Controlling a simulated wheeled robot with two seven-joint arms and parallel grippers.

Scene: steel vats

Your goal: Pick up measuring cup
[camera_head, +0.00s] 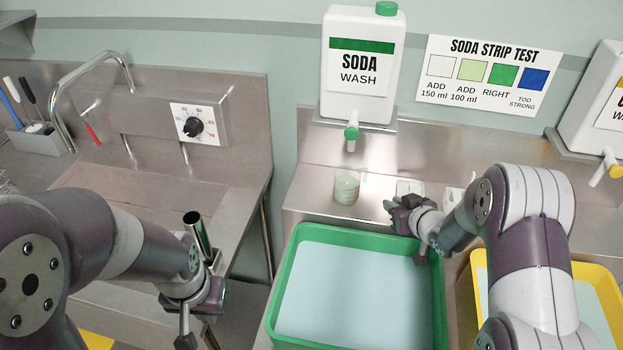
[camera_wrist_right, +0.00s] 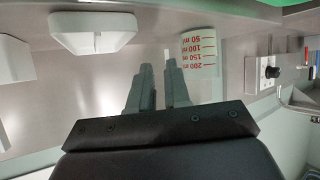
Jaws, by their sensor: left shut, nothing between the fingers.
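The clear measuring cup (camera_head: 346,187) stands upright on the steel ledge below the soda wash tap. It holds something pale green, and its red ml marks show upside down in the right wrist view (camera_wrist_right: 200,52). My right gripper (camera_head: 392,207) is to the right of the cup, over the far rim of the green tray, apart from it. Its fingers (camera_wrist_right: 158,72) are parted by a narrow gap with nothing between them, pointing towards the cup's side. My left gripper (camera_head: 198,335) hangs low at the left, shut and empty, far from the cup.
The soda wash bottle (camera_head: 362,65) stands above the cup. A green tray (camera_head: 290,290) with pale liquid is in front, and a yellow tray (camera_head: 597,280) is at right. White blocks (camera_head: 408,187) sit on the ledge right of the cup. A sink (camera_head: 160,190) is at left.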

